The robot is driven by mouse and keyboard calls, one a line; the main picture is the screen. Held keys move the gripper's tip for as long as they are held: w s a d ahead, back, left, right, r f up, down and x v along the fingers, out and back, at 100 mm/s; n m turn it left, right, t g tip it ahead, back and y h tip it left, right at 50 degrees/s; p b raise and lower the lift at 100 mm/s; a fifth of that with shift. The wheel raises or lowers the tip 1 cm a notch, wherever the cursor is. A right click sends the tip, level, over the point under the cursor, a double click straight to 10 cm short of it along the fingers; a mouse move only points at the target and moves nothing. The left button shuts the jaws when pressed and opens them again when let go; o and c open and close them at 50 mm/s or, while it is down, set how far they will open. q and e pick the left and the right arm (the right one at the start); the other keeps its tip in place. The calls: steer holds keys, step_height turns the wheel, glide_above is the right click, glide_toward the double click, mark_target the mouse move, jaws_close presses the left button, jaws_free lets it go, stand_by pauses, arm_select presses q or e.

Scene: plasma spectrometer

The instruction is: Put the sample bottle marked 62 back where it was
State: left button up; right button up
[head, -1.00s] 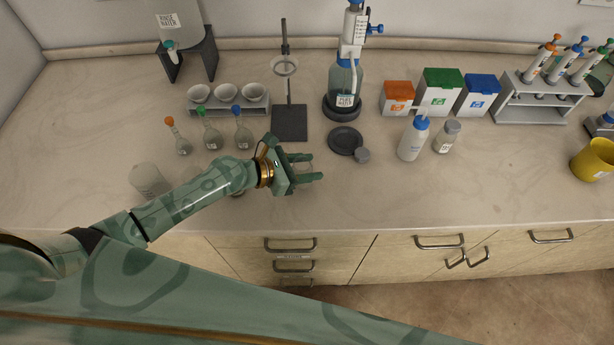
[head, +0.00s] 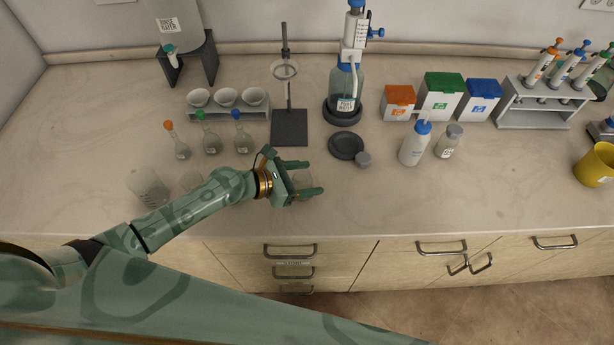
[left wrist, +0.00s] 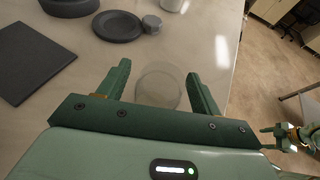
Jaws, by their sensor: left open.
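A small clear bottle with a grey cap and a white label (head: 449,141) stands upright on the bench, right of a blue-capped wash bottle (head: 415,144). Its number is too small to read, so I cannot tell if it is 62. My left gripper (head: 307,180) is open, low over the bench near its front edge, well left of that bottle. A clear round glass vessel (left wrist: 160,86) lies between its spread fingers in the left wrist view, with a gap on both sides. What seems my right gripper (left wrist: 270,137) shows small at that view's right edge.
A dark round dish (head: 346,145) and small grey round piece (head: 363,159) lie behind the left gripper. A ring stand (head: 289,125), dispenser bottle (head: 346,85) and several coloured boxes (head: 441,95) stand behind. A clear beaker (head: 148,187) stands left.

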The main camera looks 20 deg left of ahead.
arm_select(q)
steer(key=v, duration=1.1)
steer(key=shift+s+a, duration=0.15)
steer(key=shift+a, duration=0.05)
